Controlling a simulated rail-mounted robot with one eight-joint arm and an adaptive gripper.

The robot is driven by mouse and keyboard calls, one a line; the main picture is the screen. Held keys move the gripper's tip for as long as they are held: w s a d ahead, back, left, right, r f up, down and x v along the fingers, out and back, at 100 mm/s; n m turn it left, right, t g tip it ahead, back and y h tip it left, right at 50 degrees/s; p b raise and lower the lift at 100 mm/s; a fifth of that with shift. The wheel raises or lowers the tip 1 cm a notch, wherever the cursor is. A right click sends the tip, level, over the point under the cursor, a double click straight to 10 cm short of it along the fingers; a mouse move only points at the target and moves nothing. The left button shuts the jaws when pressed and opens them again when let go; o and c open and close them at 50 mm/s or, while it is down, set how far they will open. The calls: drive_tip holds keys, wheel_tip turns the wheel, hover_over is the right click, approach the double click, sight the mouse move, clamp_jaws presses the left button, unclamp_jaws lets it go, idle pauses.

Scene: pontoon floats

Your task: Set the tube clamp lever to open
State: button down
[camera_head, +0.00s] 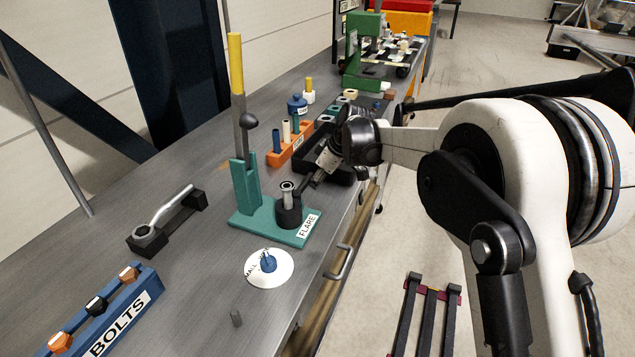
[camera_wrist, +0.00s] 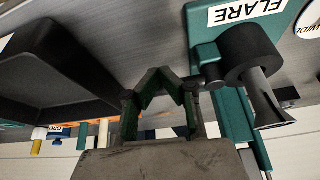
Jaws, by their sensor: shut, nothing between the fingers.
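The teal flaring tool (camera_head: 275,230), labelled FLARE, stands on the bench. Its black round tube clamp (camera_head: 289,214) holds an upright metal tube (camera_head: 288,192) with a flared top. In the wrist view the clamp (camera_wrist: 248,52) is at upper right, with a short dark lever ending in a knob (camera_wrist: 213,73) pointing toward my fingers. My gripper (camera_head: 307,188) is shut and empty, just right of the clamp. In the wrist view its green-padded fingertips (camera_wrist: 160,78) are beside the knob; whether they touch it I cannot tell. The lever is mostly hidden in the head view.
A tall yellow-handled lever (camera_head: 236,65) rises from the tool's teal post. A black bin (camera_head: 335,165) and an orange rack (camera_head: 290,148) stand behind my gripper. A white disc (camera_head: 283,277) lies in front. A black fixture with a metal handle (camera_head: 150,238) and a blue BOLTS rack (camera_head: 135,315) are left.

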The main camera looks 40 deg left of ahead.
drive_tip(key=shift+d, duration=0.1)
drive_tip(key=shift+w+d+f, duration=0.1)
drive_tip(key=shift+d+f, duration=0.05)
drive_tip(key=shift+d, duration=0.2)
drive_tip(key=d, duration=0.1)
drive_tip(key=b, duration=0.1)
drive_tip(key=d, duration=0.1)
drive_tip(key=shift+w+d+f, duration=0.35)
drive_tip(key=v, duration=1)
drive_tip(key=s+d+r+m+t, duration=0.2)
drive_tip(key=d+r+m, duration=0.15)
drive_tip(key=d, duration=0.75)
drive_tip(key=s+d+r+m+t+h, duration=0.1)
drive_tip(key=d+r+m, duration=0.25)
drive_tip(key=d, duration=0.85)
drive_tip(key=s+d+r+m+t, duration=0.25)
drive_tip(key=d+r, duration=0.25)
drive_tip(key=d, duration=0.6)
drive_tip(key=s+d+f+m+t+h, duration=0.1)
drive_tip(key=s+d+f+m, duration=0.3)
drive_tip(key=s+d, duration=0.5)
drive_tip(key=s+d+f+m+t+h, duration=0.1)
drive_tip(key=s+d+f+m+h, duration=0.2)
drive_tip(key=s+d+m, duration=0.3)
drive_tip(key=s+d+f, duration=0.1)
drive_tip(key=s+d, duration=0.3)
drive_tip(key=d, duration=0.4)
drive_tip(key=shift+s+d, duration=0.2)
drive_tip(key=shift+d, duration=0.2)
